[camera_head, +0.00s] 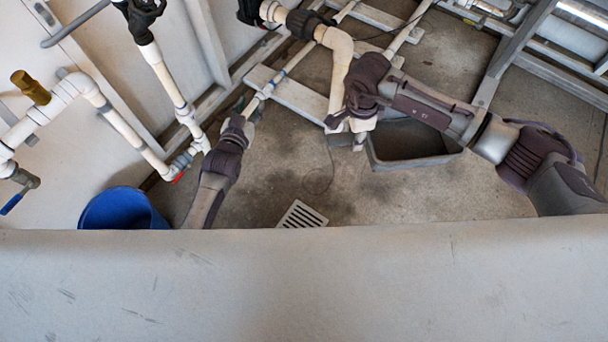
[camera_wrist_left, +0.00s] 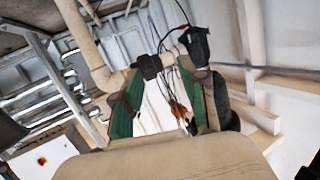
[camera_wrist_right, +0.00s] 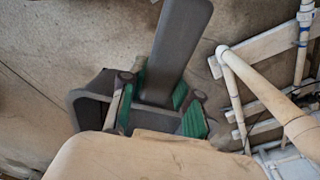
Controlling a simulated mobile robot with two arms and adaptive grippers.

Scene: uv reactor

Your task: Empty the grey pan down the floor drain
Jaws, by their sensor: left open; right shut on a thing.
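The grey pan (camera_head: 412,160) shows in the head view beneath my right forearm, up and right of the floor drain (camera_head: 301,215). My right gripper (camera_head: 345,138) is left of the pan's body. In the right wrist view my right gripper (camera_wrist_right: 155,108) is shut on a dark grey part of the pan (camera_wrist_right: 182,45), between its green pads. The pan looks roughly level; I cannot tell whether it touches the floor or what it contains. My left gripper (camera_head: 247,108) is near the white pipes. It is open in the left wrist view (camera_wrist_left: 160,100), its green pads apart.
A blue bucket (camera_head: 122,209) stands at left. White pipes (camera_head: 165,75) with valves run along the left wall, and a thick cream pipe (camera_head: 338,75) stands near my right gripper. A white frame (camera_head: 295,95) lies behind. The floor around the drain is clear.

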